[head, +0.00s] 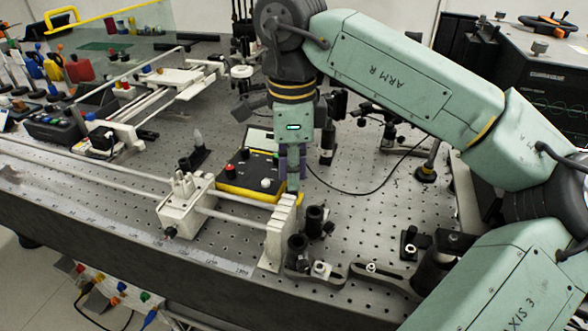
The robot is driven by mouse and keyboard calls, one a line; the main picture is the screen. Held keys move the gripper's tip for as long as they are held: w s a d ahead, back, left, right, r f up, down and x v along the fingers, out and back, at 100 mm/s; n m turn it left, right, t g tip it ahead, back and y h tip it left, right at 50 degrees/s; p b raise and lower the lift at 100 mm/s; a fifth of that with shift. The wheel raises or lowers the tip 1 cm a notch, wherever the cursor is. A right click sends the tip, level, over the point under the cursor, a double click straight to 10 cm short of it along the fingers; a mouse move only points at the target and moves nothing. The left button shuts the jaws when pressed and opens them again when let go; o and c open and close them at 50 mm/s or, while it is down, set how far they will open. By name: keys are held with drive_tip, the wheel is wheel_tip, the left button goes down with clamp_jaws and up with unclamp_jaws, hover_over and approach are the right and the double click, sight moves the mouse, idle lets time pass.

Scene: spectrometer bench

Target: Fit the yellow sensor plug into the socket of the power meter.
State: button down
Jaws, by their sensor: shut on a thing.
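The power meter (238,172) is a low black box with a yellow rim, a red knob and pale knobs on top. It sits on the perforated bench in the middle of the head view. My gripper (292,186) points down at the meter's right edge, its purple-grey fingers close together. They are shut on the yellow sensor plug, which the fingers almost fully hide. A thin black cable (345,193) loops from beside the fingers toward the back right. I cannot make out the meter's socket, nor whether the plug touches the meter.
A white rail fixture (186,202) stands in front of the meter, with a white end block (279,235) close below my gripper. Black post holders (315,222) stand just right of it. A black post with a yellow ring (427,170) stands further right. Bare bench lies between.

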drive_tip(key=shift+a+f, duration=0.25)
drive_tip(key=shift+f, duration=0.5)
drive_tip(key=shift+r, duration=0.15)
drive_tip(key=shift+r+p, duration=0.4)
drive_tip(key=shift+r, duration=0.25)
drive_tip(key=shift+a+r, duration=0.1)
